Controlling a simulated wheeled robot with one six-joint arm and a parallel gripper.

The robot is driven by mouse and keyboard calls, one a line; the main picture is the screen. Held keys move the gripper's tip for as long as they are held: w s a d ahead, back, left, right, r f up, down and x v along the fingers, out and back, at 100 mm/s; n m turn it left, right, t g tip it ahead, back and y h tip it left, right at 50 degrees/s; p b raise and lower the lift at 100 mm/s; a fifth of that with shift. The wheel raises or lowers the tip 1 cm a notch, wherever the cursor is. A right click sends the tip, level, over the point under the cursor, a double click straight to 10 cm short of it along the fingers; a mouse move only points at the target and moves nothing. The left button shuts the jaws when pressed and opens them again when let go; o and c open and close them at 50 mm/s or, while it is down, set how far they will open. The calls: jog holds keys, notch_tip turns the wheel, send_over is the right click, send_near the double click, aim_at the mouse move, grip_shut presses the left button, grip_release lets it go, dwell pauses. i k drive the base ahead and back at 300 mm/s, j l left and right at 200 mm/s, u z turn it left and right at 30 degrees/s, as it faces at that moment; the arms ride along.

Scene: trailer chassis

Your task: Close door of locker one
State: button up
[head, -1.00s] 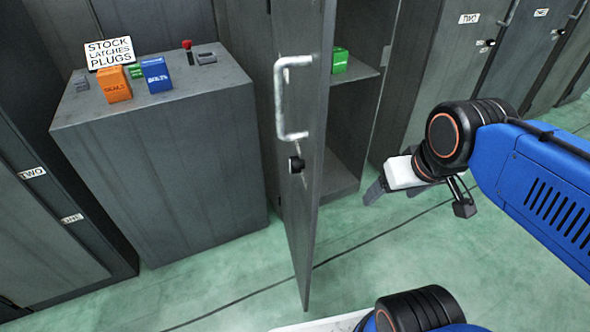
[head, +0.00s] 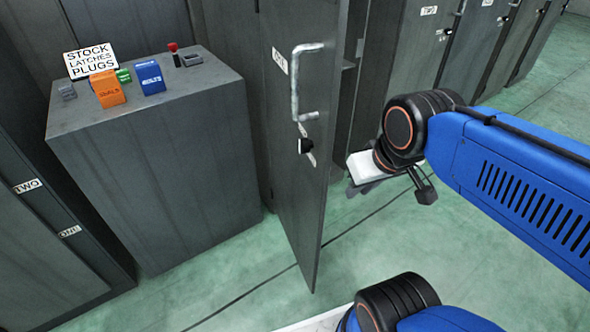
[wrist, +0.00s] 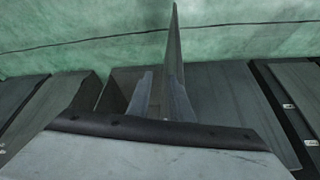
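The locker door (head: 290,170) stands open and upright, its outer face towards me. It carries a pale bar handle (head: 295,85), a dark knob lock (head: 305,147) and a label (head: 279,61) too tilted to read surely. The locker opening (head: 355,100) shows as a narrow strip behind the door's right edge. My gripper (head: 364,187) is right of the door in the head view, apart from its edge there. In the wrist view its two fingers (wrist: 160,98) are spread, with nothing seen held. A tall thin dark panel rises beside the right finger; contact cannot be told.
A grey cabinet (head: 160,180) on the left bears an orange box (head: 107,90), a blue box (head: 150,77) and a stock sign (head: 91,61). More lockers (head: 425,50) line the right back. Green floor is open in front and right; a dark cable crosses it.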

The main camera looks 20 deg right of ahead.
aim_at(302, 42)
jog(key=j+z, duration=0.15)
jog(key=j, duration=0.2)
jog(key=k+j+z, duration=0.2)
jog(key=j, duration=0.15)
jog(key=j+z, duration=0.15)
jog(key=j, duration=0.25)
jog(key=k+j+z, duration=0.2)
jog(key=j, duration=0.15)
jog(key=i+l, duration=0.2)
